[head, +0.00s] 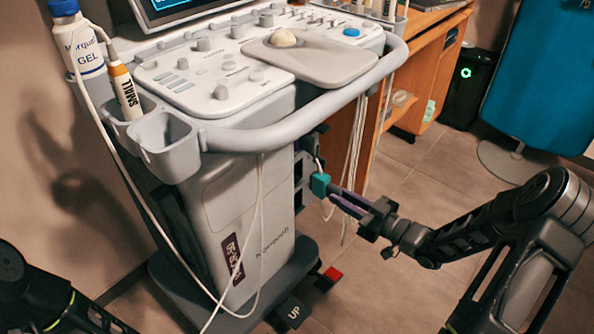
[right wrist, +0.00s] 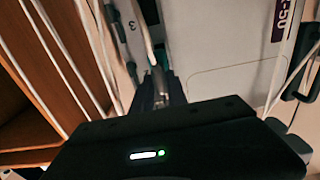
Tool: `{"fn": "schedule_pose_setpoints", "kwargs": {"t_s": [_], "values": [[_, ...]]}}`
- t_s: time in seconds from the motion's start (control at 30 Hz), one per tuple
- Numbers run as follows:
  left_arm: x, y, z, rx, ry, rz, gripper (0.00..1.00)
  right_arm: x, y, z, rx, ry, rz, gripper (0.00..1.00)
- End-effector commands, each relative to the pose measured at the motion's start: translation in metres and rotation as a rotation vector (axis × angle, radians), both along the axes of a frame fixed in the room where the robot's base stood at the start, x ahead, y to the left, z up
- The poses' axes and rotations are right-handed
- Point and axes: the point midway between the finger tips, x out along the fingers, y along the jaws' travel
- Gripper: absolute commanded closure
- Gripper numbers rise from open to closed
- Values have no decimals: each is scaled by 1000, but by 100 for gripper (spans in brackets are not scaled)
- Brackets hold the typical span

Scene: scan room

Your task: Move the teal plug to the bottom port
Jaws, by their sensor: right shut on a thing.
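The teal plug (head: 320,184) is at the side of the ultrasound cart (head: 240,190) in the head view, close beside its dark stacked ports (head: 298,170). My right gripper (head: 333,189) comes from the right and is shut on the plug. A cable runs up from the plug. I cannot tell whether the plug touches a port or is apart from it. The lower dark port (head: 298,200) shows just below and left of the plug.
White cables (head: 355,150) hang right of the ports, and another loops down the cart's front. A wooden desk (head: 412,75) stands behind. The cart's base (head: 290,270) with dark and red pedals juts out below. The tiled floor to the right is mostly open.

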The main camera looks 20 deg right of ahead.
Motion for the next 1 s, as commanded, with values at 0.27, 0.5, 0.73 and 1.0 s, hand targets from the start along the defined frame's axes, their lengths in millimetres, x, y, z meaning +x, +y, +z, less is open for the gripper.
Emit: {"fn": "schedule_pose_setpoints", "kwargs": {"t_s": [0.27, 0.5, 0.73, 1.0], "values": [[0, 0, 5, 0, 0, 0, 69, -15, -10, 1, 1, -1, -1, 100], [0, 0, 6, 0, 0, 0, 69, -21, -12, 0, 1, 0, -1, 100], [0, 0, 6, 0, 0, 0, 69, -21, -12, 0, 1, -1, 0, 100], [0, 0, 4, 0, 0, 0, 69, -21, -12, -3, 1, 0, -1, 100]]}}
